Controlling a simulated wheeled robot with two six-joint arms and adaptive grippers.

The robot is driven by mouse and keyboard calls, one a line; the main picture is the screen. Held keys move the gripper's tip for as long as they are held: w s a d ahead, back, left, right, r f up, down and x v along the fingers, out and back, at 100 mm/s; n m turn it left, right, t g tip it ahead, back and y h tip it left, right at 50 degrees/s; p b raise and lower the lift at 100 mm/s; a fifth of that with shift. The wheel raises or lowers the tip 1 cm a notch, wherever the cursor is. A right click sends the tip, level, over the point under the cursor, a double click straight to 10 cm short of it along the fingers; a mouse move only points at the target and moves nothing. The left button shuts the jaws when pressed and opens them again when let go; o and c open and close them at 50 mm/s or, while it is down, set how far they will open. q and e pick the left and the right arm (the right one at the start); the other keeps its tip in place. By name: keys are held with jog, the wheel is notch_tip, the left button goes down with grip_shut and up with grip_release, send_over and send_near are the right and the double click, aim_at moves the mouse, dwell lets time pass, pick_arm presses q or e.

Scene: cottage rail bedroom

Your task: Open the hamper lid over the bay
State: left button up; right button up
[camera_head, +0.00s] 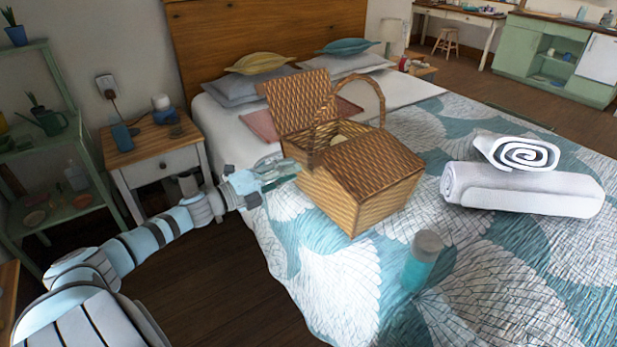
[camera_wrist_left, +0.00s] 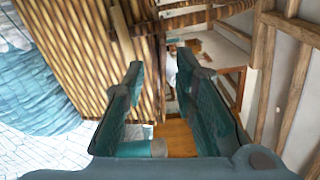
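A woven wicker hamper (camera_head: 340,205) with an arched handle (camera_head: 381,100) stands on the bed. Its far-left lid (camera_head: 295,98) is raised and tilted back. Its near-right lid (camera_head: 372,166) lies shut. Part of the inside shows between the lids, but what it holds is unclear. My left gripper (camera_head: 282,172) is beside the hamper's left side, below the raised lid. In the left wrist view its fingers (camera_wrist_left: 160,75) are apart with nothing clearly held, and the hamper's wicker (camera_wrist_left: 75,40) fills the left part. Whether they touch is unclear. My right gripper is not in view.
A teal bottle (camera_head: 421,262) stands on the bed in front of the hamper. White rolled towels (camera_head: 520,190) lie to the right. A nightstand (camera_head: 150,150) and green shelf (camera_head: 70,190) stand left of the bed, near my left arm. The bed between hamper and towels is clear.

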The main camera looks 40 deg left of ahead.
aim_at(311, 162)
pick_arm(q)
jog(key=x, duration=0.5)
jog(key=shift+w+r+p, duration=0.3)
jog(key=shift+r+p, duration=0.05)
jog(key=shift+w+d+f, duration=0.15)
jog(key=shift+w+d, duration=0.1)
jog(key=shift+w, duration=0.4)
jog(key=shift+c, duration=0.2)
grip_shut()
